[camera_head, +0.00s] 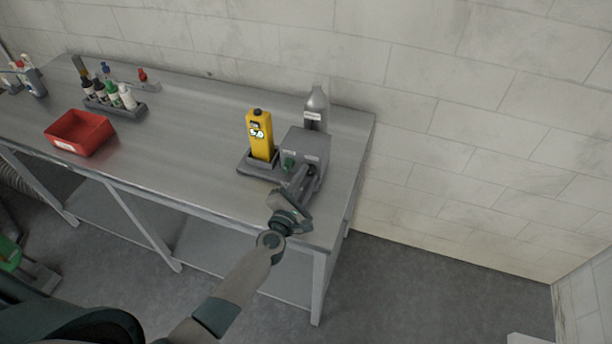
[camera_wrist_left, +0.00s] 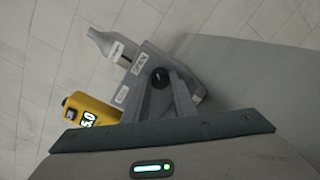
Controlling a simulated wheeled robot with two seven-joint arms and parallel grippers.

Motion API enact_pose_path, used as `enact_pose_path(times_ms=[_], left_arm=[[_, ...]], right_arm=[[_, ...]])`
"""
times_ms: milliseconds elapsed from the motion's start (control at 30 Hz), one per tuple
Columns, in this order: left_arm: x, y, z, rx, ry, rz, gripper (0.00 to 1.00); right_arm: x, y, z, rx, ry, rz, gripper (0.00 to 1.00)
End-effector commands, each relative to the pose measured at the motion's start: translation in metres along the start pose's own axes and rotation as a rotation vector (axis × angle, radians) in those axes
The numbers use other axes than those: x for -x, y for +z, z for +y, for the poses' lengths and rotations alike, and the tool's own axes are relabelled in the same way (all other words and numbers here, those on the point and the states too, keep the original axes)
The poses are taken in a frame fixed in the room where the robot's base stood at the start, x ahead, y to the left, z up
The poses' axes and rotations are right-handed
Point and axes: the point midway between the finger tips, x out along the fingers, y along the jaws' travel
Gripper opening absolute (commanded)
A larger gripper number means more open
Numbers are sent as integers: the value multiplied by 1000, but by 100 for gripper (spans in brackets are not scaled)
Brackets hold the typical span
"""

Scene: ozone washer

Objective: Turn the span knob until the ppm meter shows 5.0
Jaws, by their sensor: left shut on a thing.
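The yellow ppm meter (camera_head: 260,142) stands upright in a dark base on the bench, beside a grey box (camera_head: 312,143). Its display reads 5.0, and the reading also shows in the left wrist view (camera_wrist_left: 88,119). The black span knob (camera_wrist_left: 160,76) is on the box's face, near a label that reads SPAN. My left gripper (camera_head: 300,177) reaches the front of the box and is shut on the span knob, which is mostly hidden in the head view. My right gripper is not in view.
A grey bottle (camera_head: 316,108) stands behind the box. A red bin (camera_head: 80,133) and a rack of small bottles (camera_head: 122,108) are farther left. The bench between is clear.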

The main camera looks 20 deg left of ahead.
Motion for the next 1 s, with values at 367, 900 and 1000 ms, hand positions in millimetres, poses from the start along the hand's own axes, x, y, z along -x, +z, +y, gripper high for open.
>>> enact_pose_path(times_ms=[367,900,1000], left_arm=[[0,0,-1,-31,-2,2,1],[1,0,0,-30,-1,2,42],[3,0,-1,-29,-1,2,42]], right_arm=[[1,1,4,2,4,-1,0],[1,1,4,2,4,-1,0],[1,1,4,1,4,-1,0]])
